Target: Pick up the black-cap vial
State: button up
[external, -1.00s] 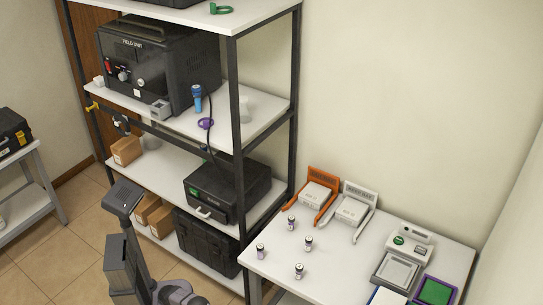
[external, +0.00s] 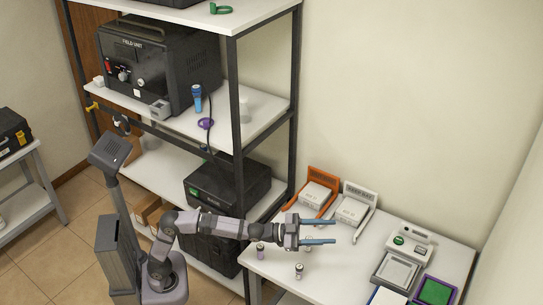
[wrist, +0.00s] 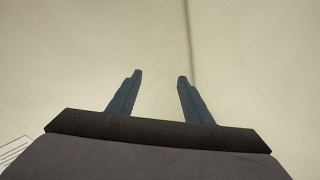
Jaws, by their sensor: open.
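Small vials stand upright on the white table. One vial (external: 260,250) is near the table's left edge and another vial (external: 299,271) is nearer the front. Others are mostly hidden behind my gripper. The caps look dark, but they are too small to tell which is the black one. My gripper (external: 334,231) is stretched out above the vials, fingers pointing right, open and empty. In the wrist view the blue fingers (wrist: 160,76) are apart with only pale wall between them; no vial shows there.
An orange holder (external: 316,195) and a white holder (external: 352,208) stand at the table's back. A white device (external: 410,242), a grey tray (external: 395,270) and a purple-rimmed green tray (external: 436,291) are at right. A dark-framed shelf (external: 237,120) rises left of the table.

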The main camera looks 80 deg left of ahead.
jog(key=s+a+r+m+g+h+p, duration=0.2)
jog(key=s+a+r+p, duration=0.15)
jog(key=a+p, duration=0.45)
jog(key=m+g+h+p, duration=0.2)
jog(key=g+p, duration=0.7)
jog(key=p, duration=0.4)
send_over(260, 246)
jog(key=s+d, duration=0.1)
jog(key=d, duration=0.1)
notch_tip(260, 246, down, 15)
jog(key=s+a+f+m+g+h+b, duration=0.1)
jog(key=s+a+f+m+h+b, duration=0.2)
jog(key=s+f, duration=0.75)
jog(key=w+a+n+t, duration=0.1)
jog(key=w, duration=0.1)
jog(key=w+a+r+n+t+p, duration=0.1)
jog(key=n+t, duration=0.1)
jog(key=w+a+r+n+t, duration=0.1)
jog(key=w+n+t, duration=0.1)
jog(key=shift+w+a+r, duration=0.1)
jog(key=shift+w+a, duration=0.15)
jog(key=shift+w, duration=0.1)
jog(key=shift+w+a+n+t+y, duration=0.25)
jog(key=shift+w+n+t+y, duration=0.1)
jog(key=shift+n+t, duration=0.15)
jog(key=shift+p+x, duration=1.1)
jog(key=shift+x, duration=2.6)
